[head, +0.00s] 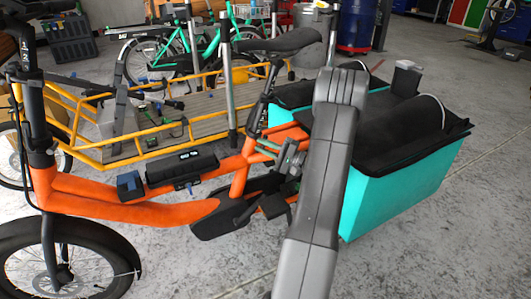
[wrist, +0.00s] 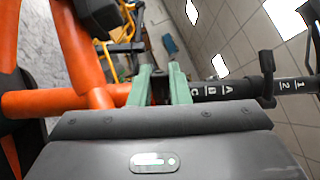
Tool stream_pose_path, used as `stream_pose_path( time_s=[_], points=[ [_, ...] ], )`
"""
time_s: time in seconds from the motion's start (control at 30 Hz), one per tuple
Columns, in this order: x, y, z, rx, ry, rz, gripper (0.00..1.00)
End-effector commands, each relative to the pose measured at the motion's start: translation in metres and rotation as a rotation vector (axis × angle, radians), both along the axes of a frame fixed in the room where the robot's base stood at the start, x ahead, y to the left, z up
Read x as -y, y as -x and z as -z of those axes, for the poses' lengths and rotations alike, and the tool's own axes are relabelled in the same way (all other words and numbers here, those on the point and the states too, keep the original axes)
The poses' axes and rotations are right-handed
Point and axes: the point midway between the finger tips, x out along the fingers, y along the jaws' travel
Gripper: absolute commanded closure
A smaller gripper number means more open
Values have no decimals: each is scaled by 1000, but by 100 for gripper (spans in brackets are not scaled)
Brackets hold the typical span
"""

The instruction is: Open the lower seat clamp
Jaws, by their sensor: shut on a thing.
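The orange bike (head: 140,212) stands in front of me with its black saddle (head: 278,45) on a black seat post (head: 257,108). In the wrist view the post (wrist: 222,91) lies sideways, with white letters and numbers on it. The lower seat clamp (wrist: 160,86) is a dark part where the orange frame tube (wrist: 45,103) meets the post, partly hidden by my fingers. My gripper (wrist: 159,72) has green fingers on either side of this dark part and is shut on it, seemingly its lever. My gripper (head: 289,160) also shows beside the frame in the head view.
A second clamp with a black lever (wrist: 267,75) sits farther up the post. A yellow-framed cargo bike (head: 85,150) stands behind. Grey floor (head: 470,240) is clear at the right.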

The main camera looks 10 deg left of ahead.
Motion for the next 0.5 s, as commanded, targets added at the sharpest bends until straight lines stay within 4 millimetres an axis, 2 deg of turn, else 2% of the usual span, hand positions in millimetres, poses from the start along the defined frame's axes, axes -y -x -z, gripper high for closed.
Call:
stream_pose_path(
  time_s=[0.5],
  points=[
    [-1,-1,2,15,-12,-57,100]
  ],
)
